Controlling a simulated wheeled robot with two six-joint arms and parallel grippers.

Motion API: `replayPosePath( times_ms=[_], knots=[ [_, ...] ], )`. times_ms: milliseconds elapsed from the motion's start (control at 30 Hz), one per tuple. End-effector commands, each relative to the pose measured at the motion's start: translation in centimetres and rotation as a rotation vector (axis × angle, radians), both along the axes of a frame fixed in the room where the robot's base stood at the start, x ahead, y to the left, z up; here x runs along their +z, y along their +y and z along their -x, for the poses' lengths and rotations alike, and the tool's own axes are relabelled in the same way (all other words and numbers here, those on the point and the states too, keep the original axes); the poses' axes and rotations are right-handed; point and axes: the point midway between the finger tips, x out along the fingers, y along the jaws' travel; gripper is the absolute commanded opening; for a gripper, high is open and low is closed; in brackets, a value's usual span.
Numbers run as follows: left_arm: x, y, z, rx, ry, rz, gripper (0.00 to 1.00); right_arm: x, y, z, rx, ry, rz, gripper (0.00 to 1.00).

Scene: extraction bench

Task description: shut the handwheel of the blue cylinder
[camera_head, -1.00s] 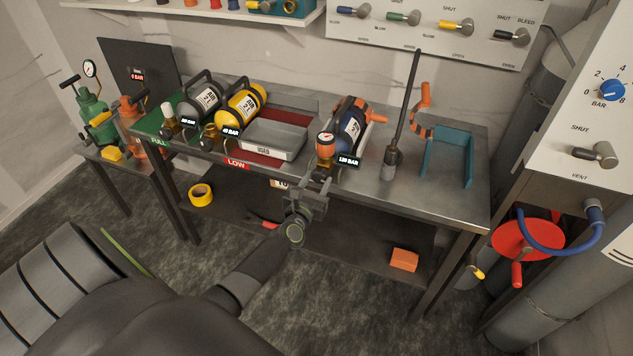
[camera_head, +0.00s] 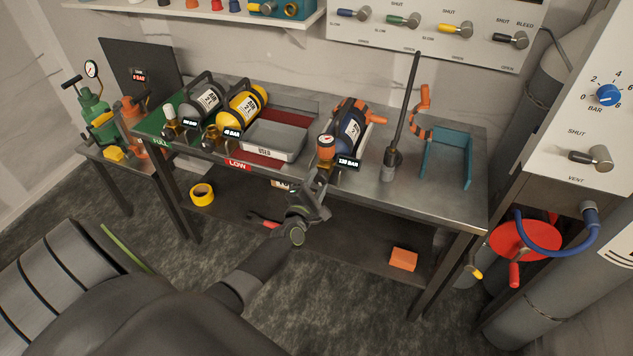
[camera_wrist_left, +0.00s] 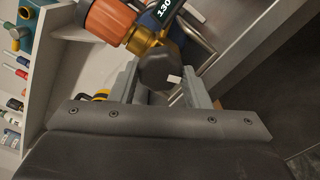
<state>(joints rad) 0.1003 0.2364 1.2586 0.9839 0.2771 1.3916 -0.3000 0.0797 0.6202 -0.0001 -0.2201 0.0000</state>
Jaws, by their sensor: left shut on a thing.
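The blue cylinder (camera_head: 350,128) lies on the bench with its valve end toward me. It has an orange gauge (camera_head: 326,141) and a brass valve (camera_head: 325,165), and a tag reads 130 BAR. Its black handwheel (camera_wrist_left: 159,70) shows in the left wrist view between my fingers, below the brass fitting (camera_wrist_left: 143,40). My left gripper (camera_head: 314,186) is at the bench's front edge, just below the valve, and is shut on the handwheel. In the head view the gripper mostly hides the handwheel. My right gripper is not in view.
A grey tray (camera_head: 272,152) and a yellow cylinder (camera_head: 240,103) are left of the blue cylinder. A dark upright rod (camera_head: 402,115) and a teal bracket (camera_head: 470,162) stand to the right. An orange block (camera_head: 403,259) lies on the lower shelf (camera_head: 350,243).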

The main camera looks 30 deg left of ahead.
Motion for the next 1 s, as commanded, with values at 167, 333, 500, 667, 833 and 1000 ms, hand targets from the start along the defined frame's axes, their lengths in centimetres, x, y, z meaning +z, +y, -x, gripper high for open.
replayPosePath(
  times_ms=[167, 333, 500, 667, 833, 1000],
  knots=[
    [0.1, 0.0, 0.0, -0.001, 0.043, -0.165, 0.2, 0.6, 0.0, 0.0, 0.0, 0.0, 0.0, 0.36],
    [0.1, 0.0, 0.0, 0.0, 0.079, -0.32, 0.2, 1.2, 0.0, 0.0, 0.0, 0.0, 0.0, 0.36],
    [0.1, 0.0, 0.1, -0.001, 0.119, -0.479, 0.2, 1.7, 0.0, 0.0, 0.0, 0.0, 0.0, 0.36],
    [0.1, 0.0, 0.1, -0.001, 0.154, -0.625, 0.2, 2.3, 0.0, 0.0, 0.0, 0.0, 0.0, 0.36],
    [0.1, 0.0, 0.1, -0.002, 0.191, -0.783, 0.2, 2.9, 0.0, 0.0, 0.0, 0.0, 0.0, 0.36],
    [0.2, 0.0, 0.0, -0.002, 0.229, -0.94, 0.2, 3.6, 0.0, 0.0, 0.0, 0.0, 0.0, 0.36]
  ],
)
